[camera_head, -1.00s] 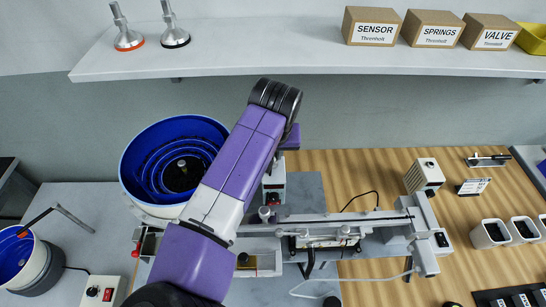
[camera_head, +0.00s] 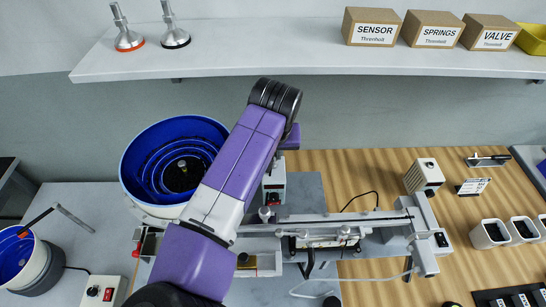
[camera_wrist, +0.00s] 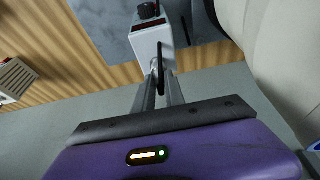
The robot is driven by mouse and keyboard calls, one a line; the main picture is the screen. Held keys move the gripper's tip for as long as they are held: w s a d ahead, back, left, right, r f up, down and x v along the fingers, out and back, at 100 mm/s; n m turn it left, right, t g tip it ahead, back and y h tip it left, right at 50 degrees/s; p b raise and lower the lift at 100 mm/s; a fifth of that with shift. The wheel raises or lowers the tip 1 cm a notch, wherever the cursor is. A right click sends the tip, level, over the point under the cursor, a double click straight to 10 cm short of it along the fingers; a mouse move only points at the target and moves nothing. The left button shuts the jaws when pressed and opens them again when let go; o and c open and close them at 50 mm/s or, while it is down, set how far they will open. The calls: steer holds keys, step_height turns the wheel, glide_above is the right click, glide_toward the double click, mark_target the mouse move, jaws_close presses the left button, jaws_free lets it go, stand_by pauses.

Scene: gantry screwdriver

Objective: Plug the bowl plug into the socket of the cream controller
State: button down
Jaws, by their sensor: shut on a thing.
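The cream controller (camera_head: 273,181) is a small box behind the rail, just right of my arm; its front face carries a dark knob. In the wrist view the controller (camera_wrist: 152,42) stands straight ahead of the fingertips, with a dark display and a black knob at its far end. My gripper (camera_wrist: 160,78) is shut on a dark, slim piece at the fingertips, which I take for the bowl plug (camera_wrist: 157,72). The plug is right at the controller's near face; I cannot tell whether it is in the socket. In the head view my arm hides the fingers and plug.
The large blue feeder bowl (camera_head: 150,139) stands left of my arm; its pale outer wall (camera_wrist: 289,60) fills the right of the wrist view. A linear rail (camera_head: 335,222) runs in front of the controller. Another cream box (camera_head: 424,175) stands right. A shelf (camera_head: 270,62) overhangs the back.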

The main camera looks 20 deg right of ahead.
steer(key=shift+r, duration=0.15)
steer(key=shift+r+p, duration=1.75)
